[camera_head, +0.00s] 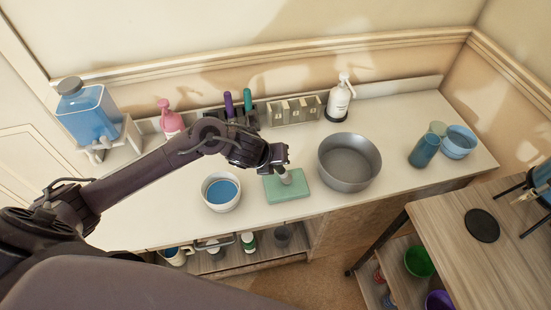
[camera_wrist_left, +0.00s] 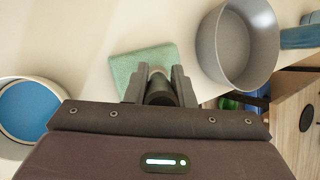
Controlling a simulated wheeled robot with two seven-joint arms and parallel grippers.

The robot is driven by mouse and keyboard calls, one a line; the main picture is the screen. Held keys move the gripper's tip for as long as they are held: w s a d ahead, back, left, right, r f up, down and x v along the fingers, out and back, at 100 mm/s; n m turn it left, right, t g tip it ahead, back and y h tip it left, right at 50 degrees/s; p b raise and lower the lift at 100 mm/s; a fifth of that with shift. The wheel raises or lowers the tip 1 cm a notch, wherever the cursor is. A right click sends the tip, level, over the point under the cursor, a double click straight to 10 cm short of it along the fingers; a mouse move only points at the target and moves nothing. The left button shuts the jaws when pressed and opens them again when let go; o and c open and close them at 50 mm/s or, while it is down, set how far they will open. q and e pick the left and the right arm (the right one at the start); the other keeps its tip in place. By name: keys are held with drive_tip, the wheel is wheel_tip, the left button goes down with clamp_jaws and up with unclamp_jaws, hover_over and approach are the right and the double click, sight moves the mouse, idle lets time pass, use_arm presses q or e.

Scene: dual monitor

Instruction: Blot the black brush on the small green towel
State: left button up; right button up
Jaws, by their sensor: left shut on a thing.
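The small green towel (camera_head: 290,191) lies flat and folded on the counter, between a white bowl and a grey basin. It also shows in the left wrist view (camera_wrist_left: 128,66). My left gripper (camera_head: 276,158) is over the towel, shut on the black brush (camera_wrist_left: 160,92). The brush points down between the fingers. Its pale lower end (camera_head: 284,177) is at the towel's upper surface in the head view; I cannot tell whether it presses on it. The gripper hides most of the brush. My right gripper is not in view.
The white bowl of blue liquid (camera_head: 221,192) stands left of the towel, the grey basin (camera_head: 348,162) close on its right. Bottles and a holder with purple and teal handles (camera_head: 238,108) line the back. Blue cups (camera_head: 425,150) stand at the right. The counter's front edge is near.

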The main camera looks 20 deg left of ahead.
use_arm(q)
drive_tip(key=shift+r+p, duration=2.85)
drive_tip(key=shift+r, duration=0.55)
drive_tip(key=shift+f, duration=0.1)
